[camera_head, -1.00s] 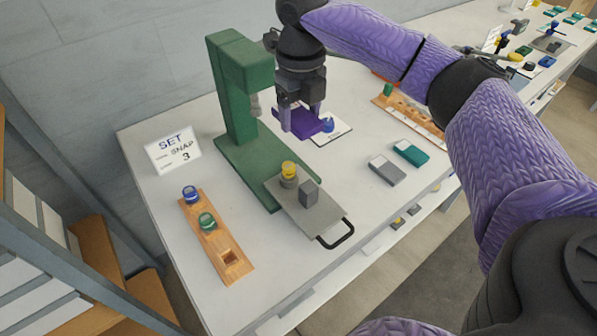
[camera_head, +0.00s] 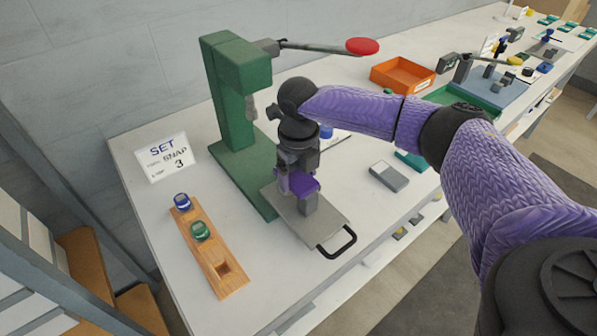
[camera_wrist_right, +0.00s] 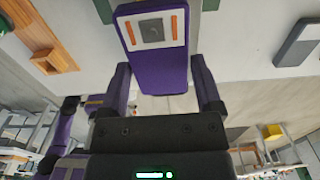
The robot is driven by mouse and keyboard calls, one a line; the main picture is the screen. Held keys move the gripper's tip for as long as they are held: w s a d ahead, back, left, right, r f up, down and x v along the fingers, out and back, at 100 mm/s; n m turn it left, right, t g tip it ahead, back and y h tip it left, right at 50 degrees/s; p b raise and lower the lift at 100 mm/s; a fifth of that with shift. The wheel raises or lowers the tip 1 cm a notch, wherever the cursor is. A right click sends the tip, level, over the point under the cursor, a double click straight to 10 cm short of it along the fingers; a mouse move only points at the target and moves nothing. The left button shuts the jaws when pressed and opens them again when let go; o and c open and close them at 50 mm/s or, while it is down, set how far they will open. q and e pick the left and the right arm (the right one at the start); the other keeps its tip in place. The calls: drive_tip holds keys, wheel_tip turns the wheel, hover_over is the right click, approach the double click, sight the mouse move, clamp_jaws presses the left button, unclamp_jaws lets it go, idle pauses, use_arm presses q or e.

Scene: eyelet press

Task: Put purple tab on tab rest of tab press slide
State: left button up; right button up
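My right gripper (camera_head: 298,180) is shut on the purple tab (camera_head: 304,186) and holds it over the slide plate (camera_head: 327,226) of the green tab press (camera_head: 233,130). In the right wrist view the tab (camera_wrist_right: 158,72) sits between the two fingers of the gripper (camera_wrist_right: 163,85); a pale patch with orange bars and a grey square shows at its far end. The grey block (camera_head: 309,206) on the slide is just below the tab; I cannot tell whether they touch. The yellow-topped piece on the slide is hidden behind my gripper. My left gripper is not in view.
A wooden rack (camera_head: 218,255) with blue-topped and green-topped pieces stands left of the press, near a SET sign (camera_head: 166,157). A grey tab (camera_head: 389,176) lies to the right. The slide's black handle (camera_head: 338,243) faces the table's front edge. An orange tray (camera_head: 402,75) stands behind.

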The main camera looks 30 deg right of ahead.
sight(298, 177)
drive_tip(key=shift+o, duration=0.7)
wheel_tip(298, 177, up, 12)
drive_tip(key=p, duration=0.3)
drive_tip(key=shift+r, duration=0.15)
